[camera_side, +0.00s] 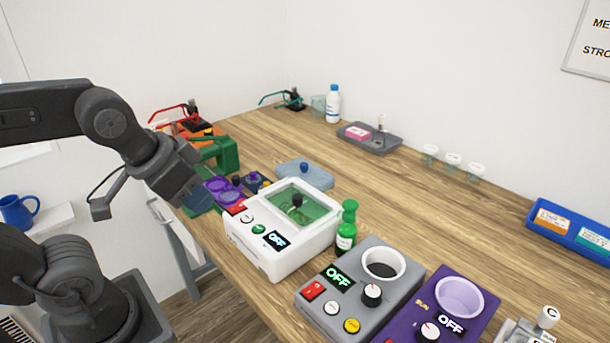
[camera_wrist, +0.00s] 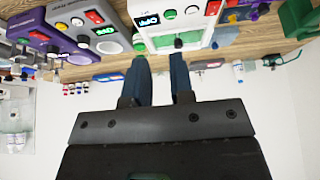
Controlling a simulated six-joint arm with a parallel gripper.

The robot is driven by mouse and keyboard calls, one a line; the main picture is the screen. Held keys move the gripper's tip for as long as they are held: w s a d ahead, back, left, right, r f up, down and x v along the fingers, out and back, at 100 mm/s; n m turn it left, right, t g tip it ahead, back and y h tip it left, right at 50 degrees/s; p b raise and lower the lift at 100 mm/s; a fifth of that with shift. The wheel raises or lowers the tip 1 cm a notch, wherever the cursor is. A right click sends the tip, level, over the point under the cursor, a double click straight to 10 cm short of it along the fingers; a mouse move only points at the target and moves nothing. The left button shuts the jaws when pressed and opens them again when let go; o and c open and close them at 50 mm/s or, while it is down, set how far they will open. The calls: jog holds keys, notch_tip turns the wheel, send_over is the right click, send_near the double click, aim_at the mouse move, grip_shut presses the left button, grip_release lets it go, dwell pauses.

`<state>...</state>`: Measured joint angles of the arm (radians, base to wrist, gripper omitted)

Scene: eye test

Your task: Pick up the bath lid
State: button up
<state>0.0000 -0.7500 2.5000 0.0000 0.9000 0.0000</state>
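A white bath-like box (camera_side: 270,255) with an OFF display stands on the table; it also shows in the wrist view (camera_wrist: 153,42). A see-through green lid (camera_side: 318,207) with a dark knob covers its top. A pale blue slab (camera_side: 318,179) with a blue knob lies flat behind the box. I cannot tell for certain which of the two is the bath lid; the green one sits on the box. My gripper (camera_wrist: 159,62) has its two dark blue fingers apart with nothing between them. In the side view it is left of the box, its fingertips hard to make out.
A green bottle (camera_side: 346,238) stands close to the box's right side. A grey device (camera_side: 330,300) and a purple device (camera_side: 480,325) are at the front right. A green stand (camera_side: 228,155) and purple items (camera_side: 222,190) crowd the left.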

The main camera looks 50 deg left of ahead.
jog(key=o, duration=0.6)
jog(key=shift+r, duration=0.1)
jog(key=w+a+r+n+g+y, duration=0.1)
jog(key=w+r+n, duration=0.15)
jog(key=w, duration=0.35)
jog(key=w+a+r+n+g, duration=0.1)
jog(key=w+a+r+n, duration=0.1)
jog(key=w+r, duration=0.3)
jog(key=n+g+y, duration=0.2)
jog(key=n+g, duration=0.1)
jog(key=n, duration=1)
send_over(304, 164)
jog(key=d, duration=0.2)
jog(key=f, duration=2)
jog(key=shift+w+f, duration=0.15)
jog(key=shift+w, duration=0.15)
jog(key=shift+s+x, duration=0.2)
jog(key=shift+x, duration=1.1)
jog(key=shift+s+x, duration=0.25)
jog(key=shift+x, duration=1)
